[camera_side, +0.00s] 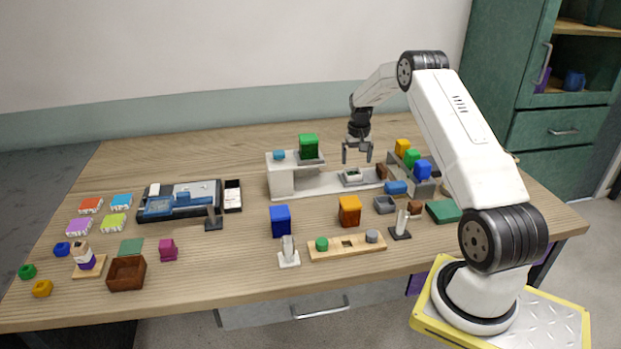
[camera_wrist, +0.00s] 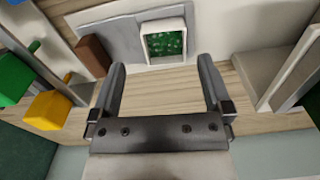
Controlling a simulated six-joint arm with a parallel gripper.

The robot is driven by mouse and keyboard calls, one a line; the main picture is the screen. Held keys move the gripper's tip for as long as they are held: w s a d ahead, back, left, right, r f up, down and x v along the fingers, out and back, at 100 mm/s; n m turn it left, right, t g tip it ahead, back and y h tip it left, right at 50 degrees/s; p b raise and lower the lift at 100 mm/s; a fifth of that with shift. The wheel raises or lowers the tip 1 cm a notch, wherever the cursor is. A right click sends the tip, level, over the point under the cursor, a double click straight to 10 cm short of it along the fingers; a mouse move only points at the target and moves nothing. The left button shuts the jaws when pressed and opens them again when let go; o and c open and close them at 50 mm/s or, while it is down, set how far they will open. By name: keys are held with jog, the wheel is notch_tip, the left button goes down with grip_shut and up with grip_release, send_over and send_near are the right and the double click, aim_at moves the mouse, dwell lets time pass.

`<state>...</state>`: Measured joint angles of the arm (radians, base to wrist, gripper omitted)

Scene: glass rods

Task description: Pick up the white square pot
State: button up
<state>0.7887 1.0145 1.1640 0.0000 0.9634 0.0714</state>
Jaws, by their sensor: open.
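The white square pot (camera_wrist: 166,60) has a green speckled inside and sits ahead of my fingers in the wrist view. In the side view the small pot (camera_side: 352,178) stands on a low white platform, below my gripper (camera_side: 357,156). My gripper is open and empty, pointing down above the pot. In the wrist view the fingers of my gripper (camera_wrist: 162,68) are spread wide, with the pot just beyond the gap between their tips and not between them.
A white raised stand (camera_side: 283,181) with a green cube (camera_side: 308,143) on top is left of the pot. A brown block (camera_wrist: 93,55) is close beside the pot. A shelf with yellow, green and blue cubes (camera_side: 423,169) stands to the right.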

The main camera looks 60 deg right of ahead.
aim_at(353, 181)
jog(key=shift+f, duration=0.5)
jog(key=shift+w+a+f, duration=0.1)
jog(key=shift+f, duration=1.2)
jog(key=shift+w+a+f, duration=0.1)
jog(key=shift+f, duration=1.2)
jog(key=shift+s, duration=0.1)
jog(key=c, duration=1.2)
jog(key=shift+o, duration=0.3)
jog(key=shift+r, duration=0.25)
